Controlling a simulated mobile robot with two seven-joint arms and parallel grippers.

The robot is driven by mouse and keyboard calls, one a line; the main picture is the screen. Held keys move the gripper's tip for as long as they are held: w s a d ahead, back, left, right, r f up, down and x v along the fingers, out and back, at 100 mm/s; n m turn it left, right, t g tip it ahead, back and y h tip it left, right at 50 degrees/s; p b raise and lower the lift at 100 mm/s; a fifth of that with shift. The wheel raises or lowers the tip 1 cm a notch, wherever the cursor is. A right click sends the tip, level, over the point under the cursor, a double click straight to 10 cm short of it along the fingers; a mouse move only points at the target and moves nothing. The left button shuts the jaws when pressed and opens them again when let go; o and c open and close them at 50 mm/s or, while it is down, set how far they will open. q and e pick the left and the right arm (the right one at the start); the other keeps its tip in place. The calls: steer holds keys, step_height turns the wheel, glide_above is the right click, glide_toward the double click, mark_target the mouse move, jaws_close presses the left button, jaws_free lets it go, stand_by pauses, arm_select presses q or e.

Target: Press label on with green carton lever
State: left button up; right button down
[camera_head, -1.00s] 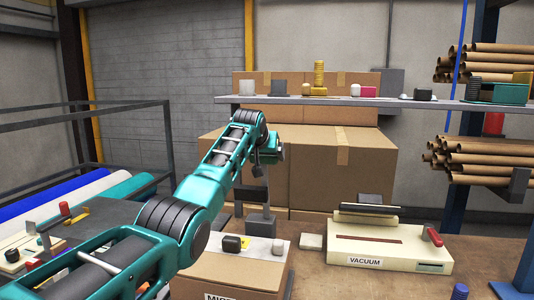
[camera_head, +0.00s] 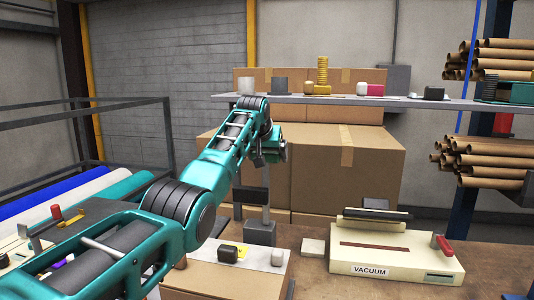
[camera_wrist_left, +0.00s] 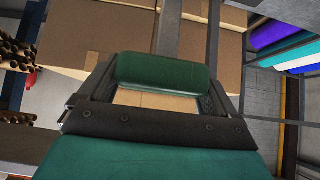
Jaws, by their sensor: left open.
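A cardboard carton (camera_head: 225,281) stands on the bench with a pale plate on top. A dark upright lever post (camera_head: 256,195) rises from a grey block (camera_head: 260,233) at the plate's back edge. In the left wrist view a rounded green handle (camera_wrist_left: 160,74) sits in front of a grey post. My left gripper (camera_head: 274,152) is at the top of the post. In the wrist view its open fingers stand either side of the handle; contact is unclear. A black object (camera_head: 228,254) with a yellow patch lies on the plate; I cannot tell which is the label. My right gripper is not in view.
A cream VACUUM machine (camera_head: 395,262) with a red handle stands to the right. Large cardboard boxes (camera_head: 345,180) stand behind under a shelf (camera_head: 300,99) of small items. Felt rolls (camera_head: 80,205) lie at the left. The bench between carton and machine is mostly clear.

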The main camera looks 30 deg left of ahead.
arm_select(q)
steer(key=shift+o, duration=0.8)
steer(key=shift+f, duration=0.4)
steer(key=shift+r, duration=0.15)
steer(key=shift+r, duration=0.2)
steer(key=shift+s+d+r+b, duration=0.1)
steer(key=shift+s+r+b, duration=0.2)
steer(key=shift+s+r, duration=0.1)
steer(key=b+v, duration=0.2)
steer(key=v, duration=0.9)
steer(key=shift+s, duration=0.15)
steer(key=shift+d, duration=0.15)
